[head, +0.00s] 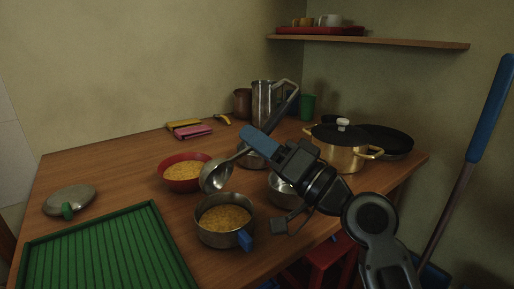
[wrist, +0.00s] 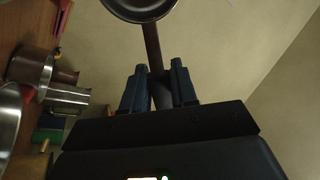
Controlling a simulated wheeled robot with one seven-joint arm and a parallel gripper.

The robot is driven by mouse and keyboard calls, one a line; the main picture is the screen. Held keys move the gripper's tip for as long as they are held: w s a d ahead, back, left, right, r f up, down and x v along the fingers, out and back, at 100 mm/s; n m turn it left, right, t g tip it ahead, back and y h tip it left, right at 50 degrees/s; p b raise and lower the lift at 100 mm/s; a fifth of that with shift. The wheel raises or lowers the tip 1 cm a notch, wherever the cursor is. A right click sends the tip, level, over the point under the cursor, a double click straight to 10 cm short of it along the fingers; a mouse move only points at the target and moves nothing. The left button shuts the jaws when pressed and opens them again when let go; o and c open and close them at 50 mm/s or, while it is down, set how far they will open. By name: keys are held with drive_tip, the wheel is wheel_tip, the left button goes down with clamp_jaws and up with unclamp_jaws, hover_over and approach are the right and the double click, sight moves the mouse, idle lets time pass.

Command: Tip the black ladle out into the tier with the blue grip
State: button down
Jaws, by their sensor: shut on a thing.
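My gripper (head: 258,144) is shut on the handle of the black ladle. The ladle's grey bowl (head: 215,177) hangs at the lower left of the gripper, and its dark handle slants up to the right. In the wrist view the ladle's handle (wrist: 152,45) runs between the fingers of my gripper (wrist: 160,73), with the round bowl cut off at the top edge. The steel tier with the blue grip (head: 202,232) stands in front of the ladle bowl and holds yellow grains. I cannot tell what the ladle holds.
A red bowl (head: 163,181) of yellow grains stands left of the ladle. Other steel tiers (head: 280,192) stand behind the gripper. A green ribbed tray (head: 100,250) lies front left, near a lid (head: 70,197) with a green grip. A brass pot (head: 340,158) stands right.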

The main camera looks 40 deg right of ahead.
drive_tip(key=shift+s+d+f+t+b, duration=0.15)
drive_tip(key=shift+s+t+b, duration=0.25)
drive_tip(key=shift+b, duration=1.35)
drive_tip(key=shift+s+d+f+t+b, duration=0.15)
drive_tip(key=shift+s+t+b, duration=0.25)
drive_tip(key=shift+b, duration=1.35)
drive_tip(key=shift+w+a+r+p, duration=0.1)
drive_tip(key=shift+a+p, duration=0.05)
drive_tip(key=shift+p, duration=0.45)
drive_tip(key=w+g+p, duration=0.1)
drive_tip(key=p, duration=0.5)
drive_tip(key=w+r+g+p, duration=0.1)
drive_tip(key=p, duration=0.4)
drive_tip(key=shift+a+r+g+p, duration=0.2)
drive_tip(key=shift+a+g+p, duration=0.1)
drive_tip(key=shift+g+p, duration=0.1)
drive_tip(key=shift+w+p, duration=0.2)
drive_tip(key=shift+p, duration=0.7)
drive_tip(key=p, duration=0.1)
drive_tip(key=g+p, duration=0.1)
drive_tip(key=p, duration=0.1)
drive_tip(key=shift+w+a+r+h, duration=0.15)
drive_tip(key=shift+w+r+h, duration=0.1)
drive_tip(key=shift+w+h, duration=0.15)
drive_tip(key=shift+g+p, duration=0.3)
drive_tip(key=shift+p, duration=0.45)
